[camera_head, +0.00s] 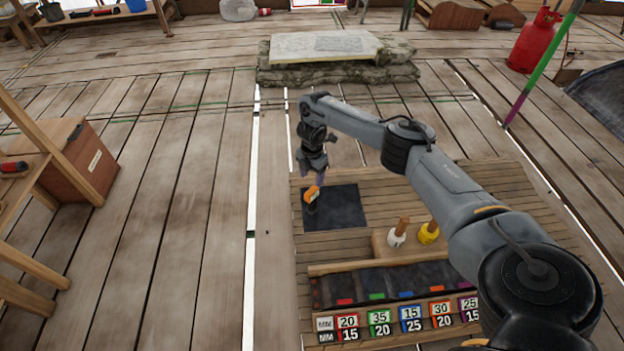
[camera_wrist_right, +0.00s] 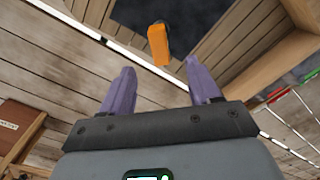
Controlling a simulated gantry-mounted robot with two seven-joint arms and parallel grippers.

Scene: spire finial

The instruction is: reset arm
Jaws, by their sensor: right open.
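My right gripper (camera_head: 314,180) hangs over the left part of the dark square mat (camera_head: 345,210) on the wooden bench. Its two purple fingers are apart with nothing between them, as the right wrist view (camera_wrist_right: 160,88) shows. An orange-topped piece (camera_head: 312,192) with a darker lower part stands near the mat's left edge, just below the fingertips. In the right wrist view the orange piece (camera_wrist_right: 158,45) lies beyond the fingertips, apart from them. My left gripper is not in view.
A slotted wooden rack (camera_head: 390,280) with coloured number labels stands at the bench front. White (camera_head: 397,238) and yellow (camera_head: 429,234) pieces with wooden handles stand behind it. A stone slab (camera_head: 325,47) lies beyond the bench. Plank floor to the left is clear up to a wooden box (camera_head: 82,160).

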